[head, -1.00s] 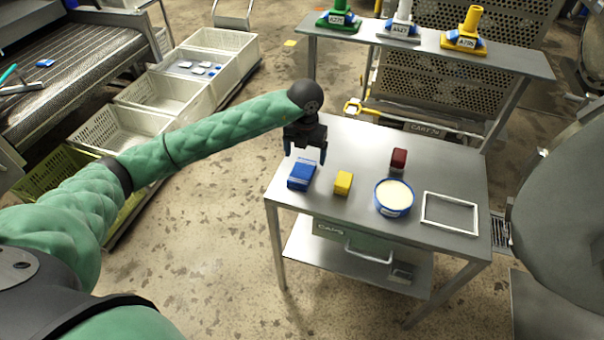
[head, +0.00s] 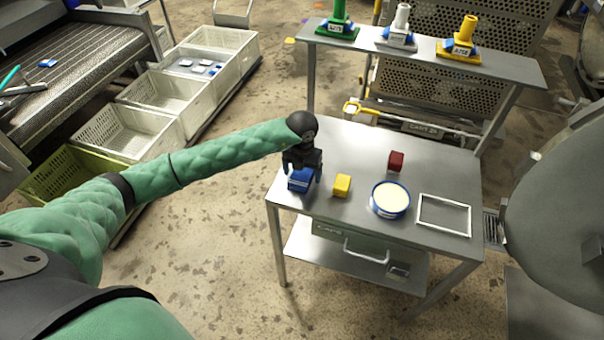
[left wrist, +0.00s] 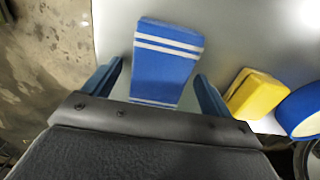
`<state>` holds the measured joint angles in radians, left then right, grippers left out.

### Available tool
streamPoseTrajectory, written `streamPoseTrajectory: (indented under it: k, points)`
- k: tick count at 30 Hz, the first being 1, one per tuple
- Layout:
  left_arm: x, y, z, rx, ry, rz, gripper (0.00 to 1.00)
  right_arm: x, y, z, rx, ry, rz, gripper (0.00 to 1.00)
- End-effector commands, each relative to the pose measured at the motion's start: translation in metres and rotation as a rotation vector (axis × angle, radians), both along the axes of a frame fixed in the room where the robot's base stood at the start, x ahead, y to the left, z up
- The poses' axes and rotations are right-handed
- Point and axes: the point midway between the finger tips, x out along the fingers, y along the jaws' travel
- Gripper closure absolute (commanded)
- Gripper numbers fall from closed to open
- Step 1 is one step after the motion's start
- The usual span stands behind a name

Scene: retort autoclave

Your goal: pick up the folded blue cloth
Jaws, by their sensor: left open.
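The folded blue cloth (head: 299,184) lies at the left end of the steel table (head: 330,221). In the left wrist view the cloth (left wrist: 166,58) is blue with white stripes and sits between and just ahead of the fingers. My left gripper (head: 303,178) is directly over the cloth, pointing down and partly covering it. In the left wrist view my left gripper (left wrist: 160,88) is open, one finger on each side of the cloth's near end, with a gap on both sides. My right gripper is not in view.
A yellow block (head: 342,185) lies just right of the cloth. A raised shelf (head: 420,57) stands behind the table.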

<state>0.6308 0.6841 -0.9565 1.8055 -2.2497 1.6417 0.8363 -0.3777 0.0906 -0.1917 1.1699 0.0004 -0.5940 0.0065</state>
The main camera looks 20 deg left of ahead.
Motion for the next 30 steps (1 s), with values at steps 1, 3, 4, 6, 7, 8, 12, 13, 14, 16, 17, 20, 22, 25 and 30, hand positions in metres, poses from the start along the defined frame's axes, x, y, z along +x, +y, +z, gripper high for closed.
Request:
streamPoseTrajectory:
  k: [1, 3, 4, 6, 7, 8, 12, 13, 14, 16, 17, 20, 22, 25, 30]
  points:
    - [-0.0002, 0.0, -0.0016, 0.0, 0.0, 0.0, 0.15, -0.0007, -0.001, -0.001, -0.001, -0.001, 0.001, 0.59]
    - [-0.0001, 0.0, -0.0035, 0.0, 0.0, 0.0, 0.15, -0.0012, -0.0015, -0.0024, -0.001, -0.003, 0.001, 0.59]
    - [-0.0001, 0.0, -0.0039, 0.0, 0.0, 0.0, 0.15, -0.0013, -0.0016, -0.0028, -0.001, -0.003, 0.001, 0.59]
    - [0.0, 0.0001, -0.0042, 0.0, -0.001, 0.0, 0.15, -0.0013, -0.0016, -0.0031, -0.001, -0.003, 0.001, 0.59]
    - [0.0, 0.0001, -0.0042, 0.0, -0.001, 0.0, 0.15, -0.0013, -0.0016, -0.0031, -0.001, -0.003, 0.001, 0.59]
    - [0.0, 0.0001, -0.0041, 0.0, -0.001, 0.0, 0.15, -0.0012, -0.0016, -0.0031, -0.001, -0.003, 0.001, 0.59]
    - [0.0, 0.0002, -0.0039, 0.0, -0.001, 0.0, 0.31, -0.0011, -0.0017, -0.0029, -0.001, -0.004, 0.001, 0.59]
    - [0.0, 0.0002, -0.0039, 0.0, -0.001, 0.0, 0.37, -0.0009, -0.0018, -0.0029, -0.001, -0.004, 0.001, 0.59]
    - [0.0, 0.0002, -0.0038, 0.0, -0.001, 0.0, 0.43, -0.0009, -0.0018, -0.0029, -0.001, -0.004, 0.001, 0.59]
    - [0.0, 0.0002, -0.0038, 0.0, -0.001, 0.0, 0.57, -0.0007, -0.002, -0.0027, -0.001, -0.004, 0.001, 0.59]
    - [0.0, 0.0002, -0.0037, 0.0, -0.001, 0.0, 0.63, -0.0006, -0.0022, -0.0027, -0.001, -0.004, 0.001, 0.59]
    - [0.0001, 0.0002, -0.0036, 0.0, -0.001, 0.0, 0.63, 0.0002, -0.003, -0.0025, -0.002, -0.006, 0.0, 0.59]
    - [0.0001, 0.0002, -0.0036, 0.0, -0.001, 0.0, 0.63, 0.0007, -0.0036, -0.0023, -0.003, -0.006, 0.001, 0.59]
    - [0.0001, 0.0003, -0.0033, 0.0, -0.001, 0.0, 0.63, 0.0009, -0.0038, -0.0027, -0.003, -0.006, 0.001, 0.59]
    - [0.0005, 0.0003, 0.0015, 0.0, -0.002, 0.0, 0.63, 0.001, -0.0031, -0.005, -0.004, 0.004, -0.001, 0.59]
